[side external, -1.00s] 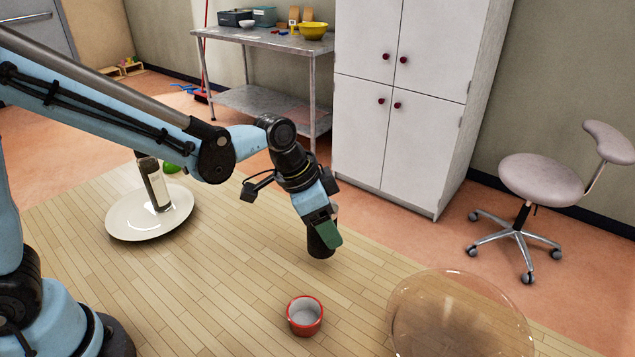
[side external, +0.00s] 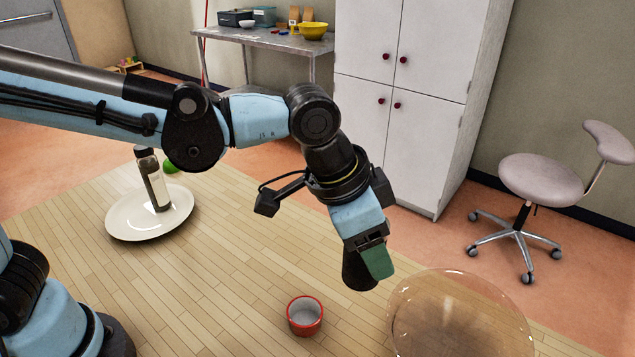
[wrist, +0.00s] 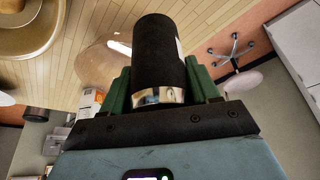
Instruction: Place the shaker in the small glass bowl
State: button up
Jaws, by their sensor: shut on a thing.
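My gripper (side external: 367,262) is shut on a dark cylinder, the shaker (side external: 356,273), and holds it above the table. In the wrist view the shaker (wrist: 158,52) sits between the green fingers of my gripper (wrist: 160,85), with a shiny band at its near end and a pale label edge on its right side. The clear glass bowl (side external: 460,310) is at the lower right of the side view, to the right of and below my gripper. It looks empty, and its lower edge is cut off by the frame.
A red cup (side external: 305,317) stands on the wooden table (side external: 225,270), left of the bowl. A white plate (side external: 125,228) at the left bears a dark-capped bottle (side external: 154,185); a green round thing (side external: 170,167) shows behind. A wheeled stool (side external: 540,180) stands beyond the table.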

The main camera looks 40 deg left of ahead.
jog(key=w+d+f, duration=0.2)
jog(key=w+d, duration=0.1)
jog(key=d, duration=1.1)
send_over(448, 353)
jog(key=shift+m, duration=0.4)
jog(key=shift+f, duration=4.2)
jog(key=shift+f, duration=0.1)
jog(key=o, duration=1.1)
jog(key=shift+o, duration=0.2)
